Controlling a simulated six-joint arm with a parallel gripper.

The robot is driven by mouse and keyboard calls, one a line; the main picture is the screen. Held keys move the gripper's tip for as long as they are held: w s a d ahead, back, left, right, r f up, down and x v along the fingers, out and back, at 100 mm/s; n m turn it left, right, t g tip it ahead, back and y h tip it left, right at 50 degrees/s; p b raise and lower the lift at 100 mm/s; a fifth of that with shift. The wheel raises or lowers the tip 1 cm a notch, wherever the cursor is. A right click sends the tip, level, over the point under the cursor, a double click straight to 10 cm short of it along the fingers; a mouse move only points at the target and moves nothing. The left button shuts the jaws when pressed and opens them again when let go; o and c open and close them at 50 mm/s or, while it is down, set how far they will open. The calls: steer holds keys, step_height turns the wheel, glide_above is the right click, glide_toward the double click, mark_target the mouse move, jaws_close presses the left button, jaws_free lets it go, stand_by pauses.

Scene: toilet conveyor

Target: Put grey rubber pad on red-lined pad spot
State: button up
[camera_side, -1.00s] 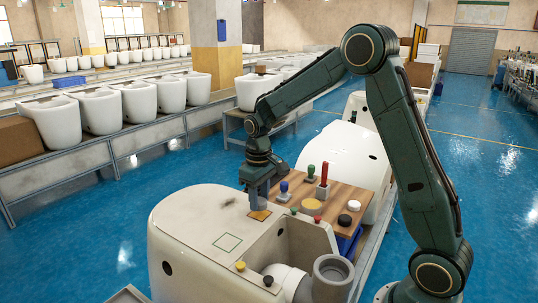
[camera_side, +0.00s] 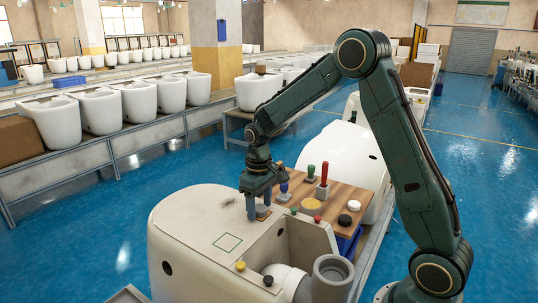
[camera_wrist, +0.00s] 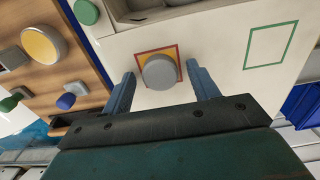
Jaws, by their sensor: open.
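The grey rubber pad (camera_wrist: 159,72), a round disc, lies over the red-lined pad spot (camera_wrist: 144,57) in the wrist view. The red outline and orange fill show around it, and the pad looks roughly central. My gripper (camera_wrist: 163,84) is open, with one finger on each side of the pad and a visible gap to each. In the side view my gripper (camera_side: 259,211) is low over the white ceramic top, fingers spread. The fingers partly hide the pad and the spot there.
A green-outlined square (camera_side: 227,242) on the white ceramic body (camera_side: 195,235) is bare. A wooden board (camera_side: 345,195) beside it carries several stamps, knobs and discs. A grey pipe opening (camera_side: 333,268) stands at the front right.

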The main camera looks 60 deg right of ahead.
mark_target(260, 207)
steer(key=shift+r, duration=0.1)
step_height(260, 207, up, 12)
stand_by(0.8)
steer(key=shift+s+r, duration=0.1)
steer(key=shift+r, duration=0.05)
stand_by(0.3)
steer(key=s+a+r+t, duration=0.1)
steer(key=s+a+r, duration=0.2)
steer(key=s, duration=0.3)
steer(key=s+a+r+t, duration=0.2)
steer(key=s+r, duration=0.2)
steer(key=s, duration=0.1)
steer(key=s+a+f+t, duration=0.1)
steer(key=s+a, duration=0.1)
steer(key=s, duration=0.5)
steer(key=s+a+f+t, duration=0.1)
steer(key=s, duration=0.6)
steer(key=shift+a+f+t, duration=0.25)
steer(key=shift+a+t, duration=0.05)
steer(key=shift+a, duration=0.1)
